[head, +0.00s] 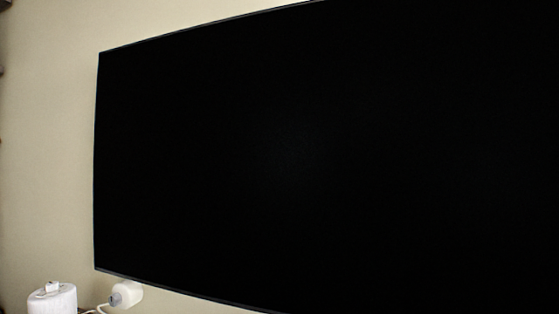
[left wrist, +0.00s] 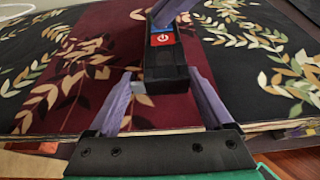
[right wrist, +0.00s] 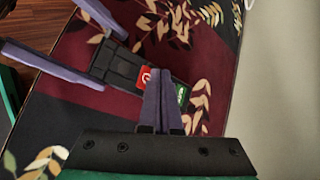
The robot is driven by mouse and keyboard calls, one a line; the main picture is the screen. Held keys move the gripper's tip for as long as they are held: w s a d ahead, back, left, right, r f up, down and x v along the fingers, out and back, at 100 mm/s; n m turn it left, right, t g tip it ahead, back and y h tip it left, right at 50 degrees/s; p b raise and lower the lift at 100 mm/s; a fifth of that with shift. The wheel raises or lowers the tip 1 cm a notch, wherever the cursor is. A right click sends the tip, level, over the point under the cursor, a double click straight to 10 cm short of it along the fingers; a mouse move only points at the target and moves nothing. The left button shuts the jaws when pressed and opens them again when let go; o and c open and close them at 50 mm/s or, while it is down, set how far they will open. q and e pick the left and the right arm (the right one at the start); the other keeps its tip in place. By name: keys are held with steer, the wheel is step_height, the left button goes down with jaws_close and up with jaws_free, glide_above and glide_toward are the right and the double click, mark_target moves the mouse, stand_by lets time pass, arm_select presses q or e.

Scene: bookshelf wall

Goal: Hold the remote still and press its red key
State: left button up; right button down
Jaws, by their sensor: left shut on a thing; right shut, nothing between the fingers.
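The remote (left wrist: 165,68) is a long black bar above a patterned cloth. My left gripper (left wrist: 157,60) is shut on it, one purple finger on each side. Its red key (left wrist: 163,39) has a white power sign and faces up in the left wrist view. In the right wrist view the red key (right wrist: 144,78) and a green key (right wrist: 182,94) show on the remote (right wrist: 118,68). My right gripper (right wrist: 156,70) is shut and empty, its tips right by the red key, partly covering that end. I cannot tell whether they touch it. The head view shows neither gripper nor remote.
The cloth (left wrist: 95,70) has maroon and black bands with leaves. In the head view a large dark screen (head: 330,150) hangs on the wall, with a white cylinder (head: 53,300) and a small white device (head: 126,294) with a cable at bottom left.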

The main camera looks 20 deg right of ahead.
stand_by(0.5)
steer(key=shift+f, duration=0.45)
steer(key=shift+f, duration=0.25)
stand_by(0.3)
steer(key=shift+r, duration=0.75)
step_height(320, 180, up, 6)
stand_by(1.0)
